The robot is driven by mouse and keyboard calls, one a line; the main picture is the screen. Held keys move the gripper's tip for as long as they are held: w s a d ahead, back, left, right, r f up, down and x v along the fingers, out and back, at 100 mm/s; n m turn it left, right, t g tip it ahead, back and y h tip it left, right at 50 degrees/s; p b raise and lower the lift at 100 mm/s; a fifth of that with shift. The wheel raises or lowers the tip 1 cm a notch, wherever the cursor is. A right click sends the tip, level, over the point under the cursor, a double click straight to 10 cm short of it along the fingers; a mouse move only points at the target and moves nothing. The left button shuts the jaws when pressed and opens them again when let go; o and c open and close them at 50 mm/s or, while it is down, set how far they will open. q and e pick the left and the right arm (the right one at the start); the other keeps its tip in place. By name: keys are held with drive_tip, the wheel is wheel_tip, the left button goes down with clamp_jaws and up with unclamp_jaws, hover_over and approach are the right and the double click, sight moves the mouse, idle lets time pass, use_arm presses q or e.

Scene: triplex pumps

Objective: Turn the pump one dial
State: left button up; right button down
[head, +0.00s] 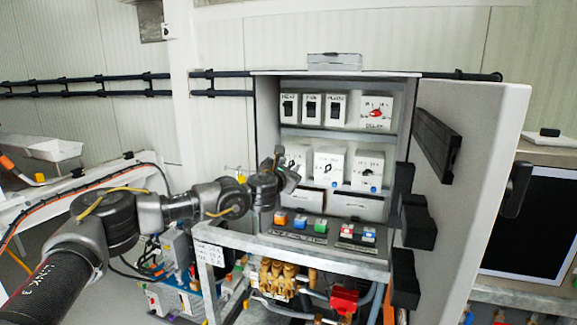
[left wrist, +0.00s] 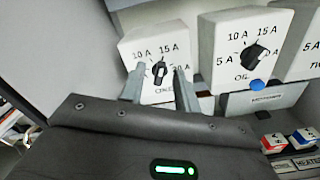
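Three white dial boxes sit in a row in the open cabinet. In the left wrist view the leftmost box (left wrist: 160,48) carries a black dial (left wrist: 159,73) with amp marks around it; its lower label is partly hidden. My left gripper (left wrist: 160,80) is open, with one finger on each side of this dial. I cannot tell if the fingers touch it. In the head view my left gripper (head: 285,168) is at the left end of the row and partly covers the leftmost box (head: 300,155). My right gripper is not in view.
A second dial box (left wrist: 243,45) with a blue button stands right beside it. Coloured switches (head: 301,220) lie below the dials, and switch boxes (head: 311,108) above. The open cabinet door (head: 475,170) bounds the right side. Brass fittings (head: 278,275) sit beneath.

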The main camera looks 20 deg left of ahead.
use_arm(q)
clamp_jaws()
drive_tip(key=shift+f+n+b, duration=0.2)
drive_tip(key=shift+n+b, duration=0.3)
drive_tip(key=shift+b, duration=0.3)
drive_tip(key=n+b, duration=0.3)
drive_tip(key=b, duration=0.1)
drive_tip(key=shift+n+b, duration=0.35)
drive_tip(key=shift+n, duration=0.05)
drive_tip(key=shift+a+n+b, duration=0.1)
drive_tip(key=shift+n+b, duration=0.8)
drive_tip(key=shift+n, duration=0.3)
drive_tip(key=shift+r+n+b, duration=0.2)
drive_tip(key=shift+n+b, duration=0.45)
drive_tip(key=shift+n, duration=0.55)
